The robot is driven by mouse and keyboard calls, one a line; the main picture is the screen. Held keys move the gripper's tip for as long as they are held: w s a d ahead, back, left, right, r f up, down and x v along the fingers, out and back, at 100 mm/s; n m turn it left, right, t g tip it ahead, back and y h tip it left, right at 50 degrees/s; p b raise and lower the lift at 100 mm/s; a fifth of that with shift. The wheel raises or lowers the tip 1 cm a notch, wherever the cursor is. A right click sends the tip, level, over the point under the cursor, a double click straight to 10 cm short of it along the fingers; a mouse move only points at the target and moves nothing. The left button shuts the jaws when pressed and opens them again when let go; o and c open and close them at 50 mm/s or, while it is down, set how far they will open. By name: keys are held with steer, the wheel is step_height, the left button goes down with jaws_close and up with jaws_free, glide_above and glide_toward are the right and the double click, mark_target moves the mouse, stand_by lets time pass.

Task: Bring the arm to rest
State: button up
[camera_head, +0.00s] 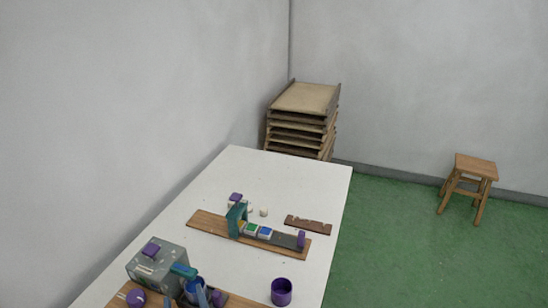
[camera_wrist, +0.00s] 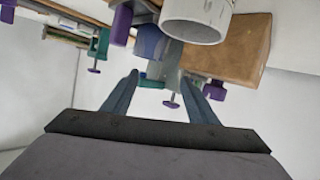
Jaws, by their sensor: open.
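My gripper (camera_wrist: 160,77) shows in the wrist view with its two grey-blue fingers spread apart and nothing between them. Beyond the fingertips are a blue rounded part (camera_wrist: 151,42), a pale grey cylinder (camera_wrist: 196,20) and a small clamp screw. I cannot tell whether the fingers touch any of these. I cannot make out my gripper for certain in the head view. The white table (camera_head: 325,190) there holds the painting gear.
A wooden board (camera_head: 205,222) carries a teal arch (camera_head: 236,221) and small coloured trays. A grey box (camera_head: 158,270) and a purple cup (camera_head: 282,291) stand nearer. Stacked trays (camera_head: 304,99) stand beyond the table. A stool (camera_head: 470,180) stands on open green floor at right.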

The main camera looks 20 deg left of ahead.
steer(key=w+d+m+g+h+p, duration=0.1)
steer(key=w+d+m+g+h, duration=0.3)
steer(key=d, duration=1)
steer(key=w+d+m+g+h+p, duration=0.15)
steer(key=w+d, duration=0.45)
steer(key=d, duration=0.7)
steer(key=s+d+m+g+h, duration=0.1)
steer(key=s+d, duration=0.2)
steer(key=d, duration=0.4)
steer(key=s+d+r+m+g+h, duration=0.1)
steer(key=s+d, duration=0.3)
steer(key=d, duration=0.4)
steer(key=s+d+m+g+h, duration=0.2)
steer(key=s+d+g, duration=0.1)
steer(key=d, duration=0.4)
steer(key=shift+s+d+r, duration=0.25)
steer(key=shift+s+d, duration=0.15)
steer(key=shift+s, duration=0.2)
